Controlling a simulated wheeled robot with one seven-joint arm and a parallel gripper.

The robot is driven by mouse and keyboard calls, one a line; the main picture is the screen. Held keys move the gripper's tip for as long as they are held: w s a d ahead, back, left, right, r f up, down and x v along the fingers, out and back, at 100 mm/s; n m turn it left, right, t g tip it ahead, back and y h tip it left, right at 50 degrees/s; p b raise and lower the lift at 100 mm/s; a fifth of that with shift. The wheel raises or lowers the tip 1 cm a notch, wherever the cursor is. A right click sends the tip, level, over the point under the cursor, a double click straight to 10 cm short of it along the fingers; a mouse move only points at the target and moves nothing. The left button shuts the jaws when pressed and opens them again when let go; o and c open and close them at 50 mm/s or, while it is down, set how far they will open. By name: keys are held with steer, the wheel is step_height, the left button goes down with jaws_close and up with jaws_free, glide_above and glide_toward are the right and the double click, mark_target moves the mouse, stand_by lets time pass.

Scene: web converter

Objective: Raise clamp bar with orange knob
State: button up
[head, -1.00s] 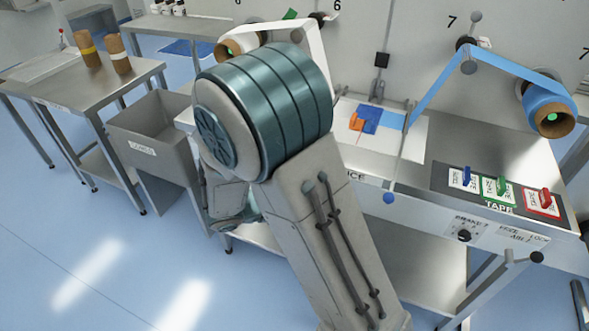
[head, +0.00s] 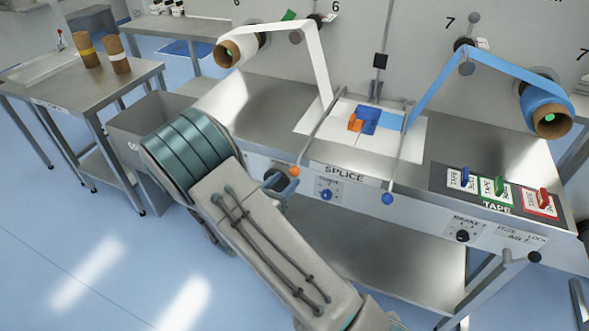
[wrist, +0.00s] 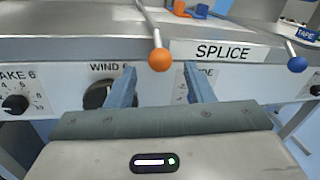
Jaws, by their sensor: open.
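The clamp bar with the orange knob (head: 295,171) runs from the splice plate (head: 388,152) down over the front edge of the table, and the knob hangs at its lower end. In the wrist view the orange knob (wrist: 159,60) sits just beyond and above my gripper (wrist: 160,85), between its two blue fingers. The fingers are open, with nothing between the tips, and do not appear to touch the knob. In the head view my gripper (head: 285,185) is just below and left of the knob, partly hidden by my arm.
A second bar with a blue knob (head: 387,199) hangs to the right. A white web roll (head: 238,52) and a blue web roll (head: 550,105) are above. Dials line the table's front panel, and a grey bin (head: 125,125) stands left.

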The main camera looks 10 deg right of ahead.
mark_target(291, 174)
steer(key=shift+p+x, duration=0.3)
steer(key=shift+x, duration=2.5)
